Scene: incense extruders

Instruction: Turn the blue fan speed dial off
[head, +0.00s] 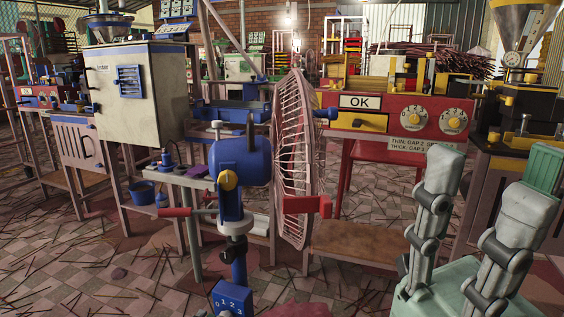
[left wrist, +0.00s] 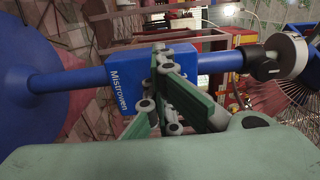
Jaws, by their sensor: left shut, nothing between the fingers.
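The blue fan (head: 240,160) stands in the middle of the head view, with its pink wire guard (head: 297,165) facing right. Low on its pole is a blue control box (head: 232,300) marked with speed numbers, cut off by the bottom edge. The dial's setting cannot be read. In the left wrist view the box (left wrist: 128,78), lettered "Mistrowen", sits on the blue pole. My left gripper (left wrist: 166,68) is shut and empty, in front of the box; whether it touches cannot be told. My right gripper (head: 487,190) is open and empty at lower right, away from the fan.
A red machine (head: 385,115) with an OK sign and two yellow knobs stands behind the fan. A white cabinet (head: 135,95) and a blue bucket (head: 142,192) are on the left. Thin sticks litter the tiled floor (head: 80,265). The fan's blue base (left wrist: 30,75) shows in the left wrist view.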

